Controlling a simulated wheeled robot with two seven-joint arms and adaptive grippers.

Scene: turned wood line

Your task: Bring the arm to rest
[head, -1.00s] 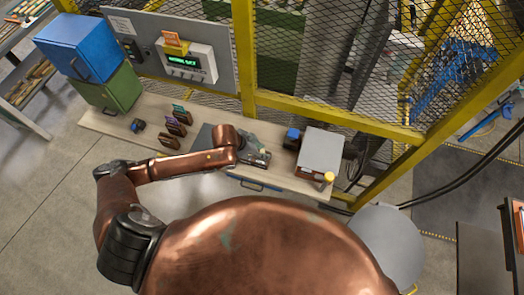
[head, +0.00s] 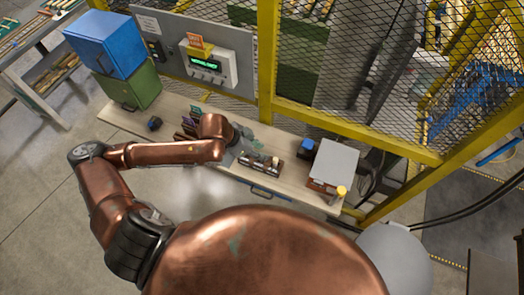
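My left arm, copper coloured, comes in from the left and reaches over the wooden bench (head: 190,124). Its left gripper (head: 252,136) is small and grey-green, seen from above just behind the dark tray (head: 271,172). The tray holds several small pale and dark pieces. Whether the fingers are open or shut, or hold anything, is too small to tell. My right gripper is not in view.
A blue cabinet (head: 106,43) stands on a green one (head: 135,88) at the left. A control box (head: 208,64) with a green display is on the back panel. A grey-topped box (head: 334,163) stands at the bench's right. Yellow fence posts (head: 268,50) rise behind.

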